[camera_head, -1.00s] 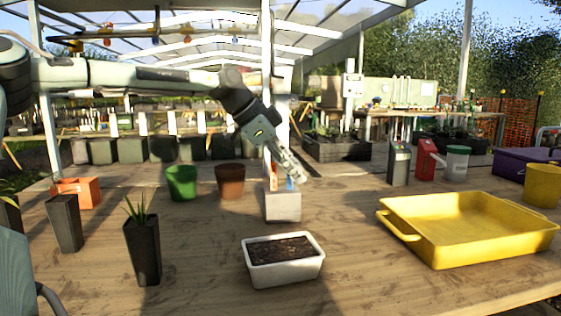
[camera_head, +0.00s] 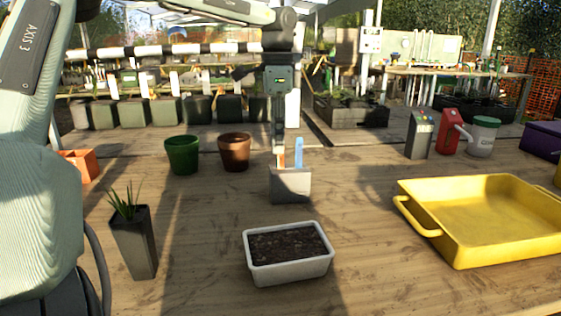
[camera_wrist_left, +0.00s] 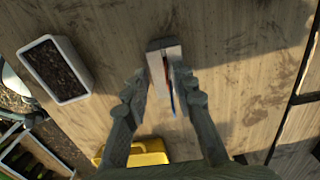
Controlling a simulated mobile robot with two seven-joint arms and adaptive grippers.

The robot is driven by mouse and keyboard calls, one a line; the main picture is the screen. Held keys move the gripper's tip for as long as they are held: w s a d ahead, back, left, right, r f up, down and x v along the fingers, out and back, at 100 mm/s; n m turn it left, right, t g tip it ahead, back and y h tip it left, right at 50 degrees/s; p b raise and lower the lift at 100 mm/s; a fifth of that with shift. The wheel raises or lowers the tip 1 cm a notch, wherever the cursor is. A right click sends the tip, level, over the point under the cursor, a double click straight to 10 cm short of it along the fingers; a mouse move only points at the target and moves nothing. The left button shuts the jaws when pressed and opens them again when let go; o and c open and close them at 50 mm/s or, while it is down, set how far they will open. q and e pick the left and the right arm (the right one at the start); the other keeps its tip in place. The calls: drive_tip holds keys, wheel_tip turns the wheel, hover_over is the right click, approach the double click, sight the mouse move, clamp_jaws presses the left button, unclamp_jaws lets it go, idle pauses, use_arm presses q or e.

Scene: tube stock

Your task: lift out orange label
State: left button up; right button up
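A small grey holder (camera_head: 290,187) stands on the wooden table with upright labels in it. The orange label (camera_head: 281,160) is on the left, partly hidden by my fingers, and a blue label (camera_head: 299,152) is on the right. My left gripper (camera_head: 279,148) points down just above the holder at the orange label. In the left wrist view the left gripper (camera_wrist_left: 160,78) is open, with the holder (camera_wrist_left: 156,45) and labels showing between and beyond its fingertips. I cannot tell whether a finger touches a label. My right gripper is not in view.
A white planter of soil (camera_head: 288,275) stands in front of the holder. Green (camera_head: 183,155) and brown (camera_head: 235,152) pots stand behind left, a tall dark plant pot (camera_head: 134,243) at left. A yellow tray (camera_head: 440,250) lies at right. The table between is clear.

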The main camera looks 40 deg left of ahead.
sight(280, 158)
use_arm(q)
drive_tip(key=f, duration=0.2)
drive_tip(key=w+f, duration=0.1)
drive_tip(key=f, duration=0.1)
drive_tip(key=shift+w+f+p, duration=0.1)
drive_tip(key=shift+f+p, duration=0.25)
drive_tip(key=shift+f, duration=0.3)
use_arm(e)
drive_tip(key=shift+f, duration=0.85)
use_arm(q)
clamp_jaws()
